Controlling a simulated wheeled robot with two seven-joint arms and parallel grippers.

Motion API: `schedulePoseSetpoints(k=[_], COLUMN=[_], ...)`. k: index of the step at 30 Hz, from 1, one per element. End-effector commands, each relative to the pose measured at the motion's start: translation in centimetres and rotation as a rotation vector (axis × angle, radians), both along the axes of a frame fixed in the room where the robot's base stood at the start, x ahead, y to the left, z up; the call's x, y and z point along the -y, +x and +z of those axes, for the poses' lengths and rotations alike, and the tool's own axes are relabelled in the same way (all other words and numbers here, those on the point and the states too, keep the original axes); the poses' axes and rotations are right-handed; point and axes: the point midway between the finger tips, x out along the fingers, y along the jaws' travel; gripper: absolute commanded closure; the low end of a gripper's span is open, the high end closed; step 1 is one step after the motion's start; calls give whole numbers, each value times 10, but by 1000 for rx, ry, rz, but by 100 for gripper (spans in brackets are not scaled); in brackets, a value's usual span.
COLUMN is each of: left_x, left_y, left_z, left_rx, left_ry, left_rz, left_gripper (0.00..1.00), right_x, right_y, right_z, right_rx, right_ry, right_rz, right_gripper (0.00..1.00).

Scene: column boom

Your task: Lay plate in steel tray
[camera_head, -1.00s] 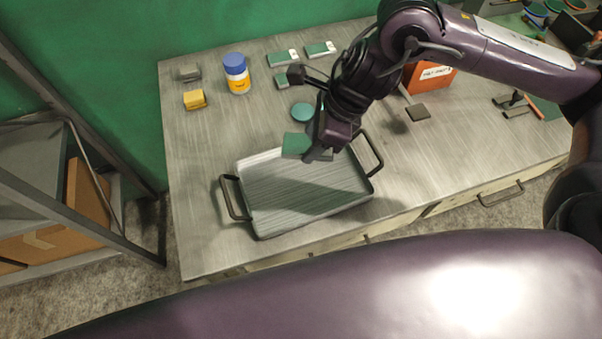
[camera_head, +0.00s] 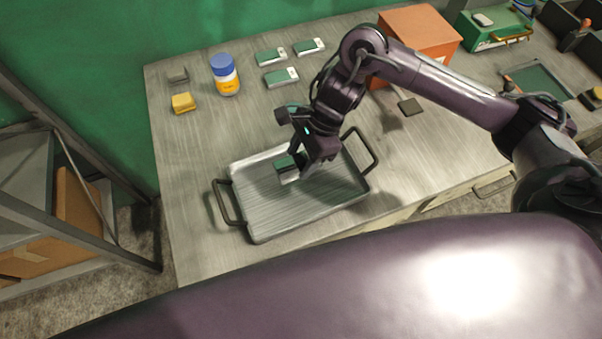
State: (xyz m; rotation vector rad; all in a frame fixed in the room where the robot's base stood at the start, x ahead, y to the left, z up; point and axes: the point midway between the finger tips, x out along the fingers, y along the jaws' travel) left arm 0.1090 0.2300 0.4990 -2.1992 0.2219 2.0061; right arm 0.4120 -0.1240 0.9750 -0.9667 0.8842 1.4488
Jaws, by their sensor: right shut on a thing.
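The steel tray (camera_head: 250,222) is a shallow grey rectangular pan with a dark handle at each end, near the front edge of the workbench. My right gripper (camera_head: 297,168) reaches down over the tray's back part. It is shut on a small green plate (camera_head: 285,161). The plate is over the tray's inside, low near its floor, with a pale patch just below it. The gripper hides part of the plate, and I cannot tell whether it touches the tray. My left gripper is not in view.
A dark square (camera_head: 411,106) and an orange box (camera_head: 420,32) are at right. The bench left of the tray is clear.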

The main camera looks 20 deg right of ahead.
Motion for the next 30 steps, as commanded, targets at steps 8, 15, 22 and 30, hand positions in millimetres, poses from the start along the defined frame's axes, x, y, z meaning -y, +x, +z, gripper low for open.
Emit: schedulePoseSetpoints(k=[8,15,22,30], left_x=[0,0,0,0], left_y=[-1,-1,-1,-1], left_z=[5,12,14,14], left_rx=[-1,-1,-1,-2], left_ry=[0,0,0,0], left_rz=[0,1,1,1], left_gripper=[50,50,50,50], right_x=[-1,-1,-1,0], right_y=[1,0,1,0], right_z=[-38,-64,-83,-85], right_rx=[2,-2,4,1], right_ry=[3,2,2,-1], right_rz=[-1,-1,-1,1], right_gripper=[93,93,93,36])
